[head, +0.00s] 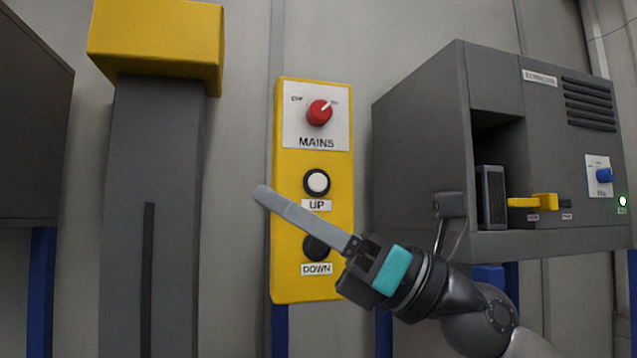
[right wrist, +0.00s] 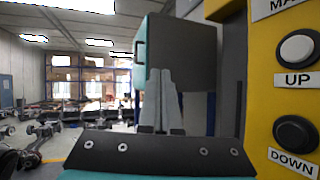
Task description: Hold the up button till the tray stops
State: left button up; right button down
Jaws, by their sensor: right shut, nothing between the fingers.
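The yellow control panel (head: 312,285) stands upright in the middle of the head view. It carries a white UP button (head: 317,182), a dark DOWN button (head: 316,248) and a red MAINS knob (head: 319,112). My right gripper (head: 262,193) is shut and empty. In the head view its fingers cross in front of the panel between the two buttons, with the tips past the panel's left edge. In the right wrist view the UP button (right wrist: 298,49) is at the right edge, apart from the fingers (right wrist: 160,100). No tray can be made out. My left gripper is out of view.
A grey column with a yellow top (head: 157,45) stands left of the panel. A grey extractor cabinet (head: 420,100) with a yellow handle (head: 533,202) and a blue knob (head: 604,175) stands to the right. A dark box (head: 30,130) is at the far left.

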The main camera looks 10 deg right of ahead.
aim_at(318, 183)
jog(key=d+r+n+t+h, duration=0.3)
jog(key=d+n+h, duration=0.3)
jog(key=d+h, duration=0.2)
jog(key=shift+s+d+r+t+h, duration=0.15)
jog(key=shift+s+r+t+h, duration=0.25)
jog(key=shift+t+h, duration=0.5)
jog(key=shift+w, duration=0.1)
jog(key=shift+g, duration=0.3)
jog(key=shift+w+a+p, duration=0.2)
jog(key=shift+w+p, duration=1.5)
jog(key=shift+w, duration=2.7)
jog(key=shift+w, duration=0.4)
